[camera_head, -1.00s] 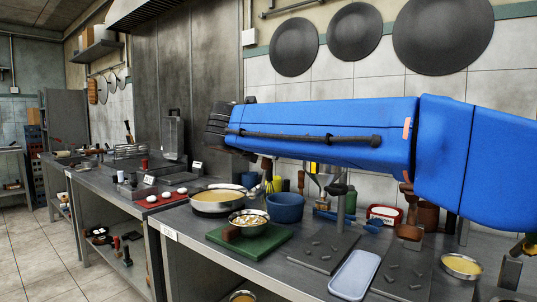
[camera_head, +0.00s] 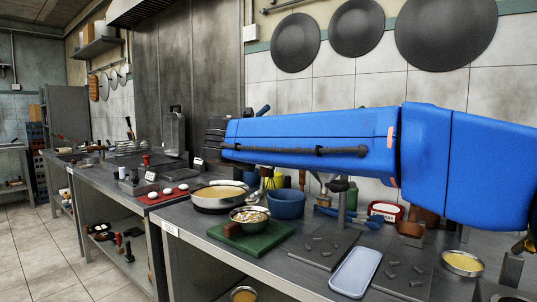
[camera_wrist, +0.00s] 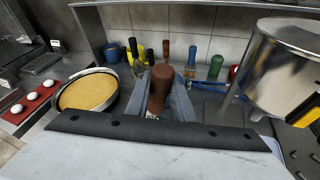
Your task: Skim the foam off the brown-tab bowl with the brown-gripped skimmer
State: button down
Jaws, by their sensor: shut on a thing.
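The brown-tab bowl (camera_head: 250,214) is a small metal bowl with pale lumpy foam on its contents. It stands on a green board (camera_head: 262,240), with its brown tab (camera_head: 232,229) at the front left. In the wrist view my gripper (camera_wrist: 160,98) is shut on the brown-gripped skimmer (camera_wrist: 158,82); only its brown handle shows clearly, slightly tilted. The skimmer's head is hidden below the dark gripper edge. In the head view my blue arm hides the gripper and skimmer. The brown-tab bowl cannot be made out in the wrist view.
A wide pan of yellow liquid (camera_head: 218,196) stands just behind the bowl, and a blue bowl (camera_head: 287,204) to its right. A pale blue tray (camera_head: 355,274) lies in front. A large steel vessel (camera_wrist: 290,65) is close on the right in the wrist view. Eggs lie on a red mat (camera_head: 168,196).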

aim_at(261, 174)
jog(key=shift+w+a+f, duration=0.15)
jog(key=shift+a+f, duration=0.05)
jog(key=shift+f, duration=0.65)
jog(key=shift+w+a+f, duration=0.2)
jog(key=shift+f, duration=0.65)
jog(key=shift+w+a+f, duration=0.15)
jog(key=shift+a+f, duration=0.05)
jog(key=shift+f, duration=0.65)
jog(key=shift+r, duration=0.1)
jog(key=shift+s+d+r+m+t, duration=0.3)
jog(key=shift+s+d+r+m, duration=0.35)
jog(key=shift+d+r, duration=0.2)
jog(key=s+d+f+m+t+y, duration=0.1)
jog(key=s+d+m+t, duration=0.2)
jog(key=s+d+m, duration=0.2)
jog(key=shift+d+m, duration=0.45)
jog(key=shift+d, duration=0.1)
jog(key=shift+f, duration=0.1)
